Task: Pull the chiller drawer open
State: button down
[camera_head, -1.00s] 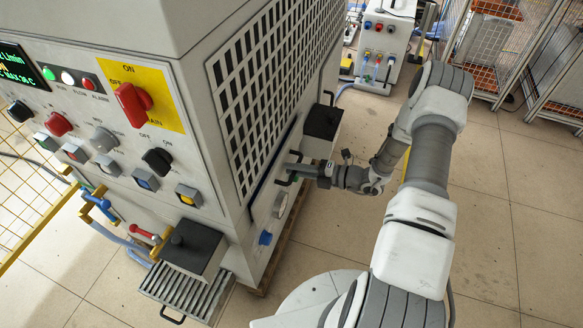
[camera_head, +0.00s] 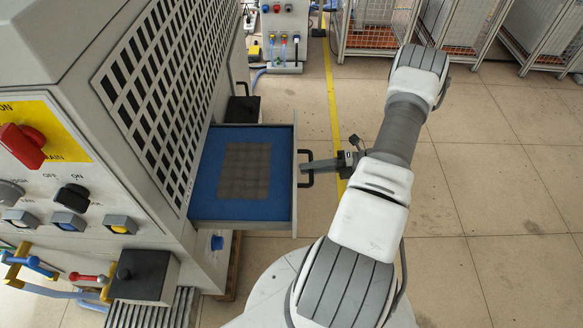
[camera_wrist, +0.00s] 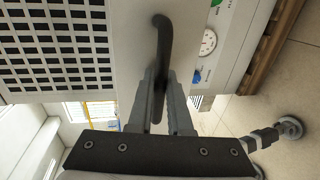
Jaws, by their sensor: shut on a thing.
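The chiller drawer (camera_head: 208,205) stands well out from the side of the machine in the head view. Its inside is blue with a dark square grid panel (camera_head: 245,171) on the floor. A black bar handle (camera_head: 306,168) is on its front face. My gripper (camera_head: 303,166) is at that handle, reaching in from the right. In the wrist view the dark handle (camera_wrist: 162,40) runs between the two fingers of my gripper (camera_wrist: 161,75), which are shut on it. The exact contact at the fingertips is hard to see.
The machine's grille (camera_head: 165,90) rises left of the drawer. A black box (camera_head: 243,109) is behind it and another black box (camera_head: 143,276) is at the front corner. Wire cages (camera_head: 375,30) stand far back. The floor to the right is clear.

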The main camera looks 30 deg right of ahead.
jog(key=shift+s+d, duration=0.3)
jog(key=shift+d, duration=0.15)
jog(key=c, duration=0.9)
grip_release()
jog(key=shift+o, duration=0.2)
jog(key=shift+d, duration=0.1)
jog(key=p+v, duration=0.1)
jog(key=v, duration=1.6)
jog(key=shift+p, duration=0.3)
jog(key=shift+r, duration=0.15)
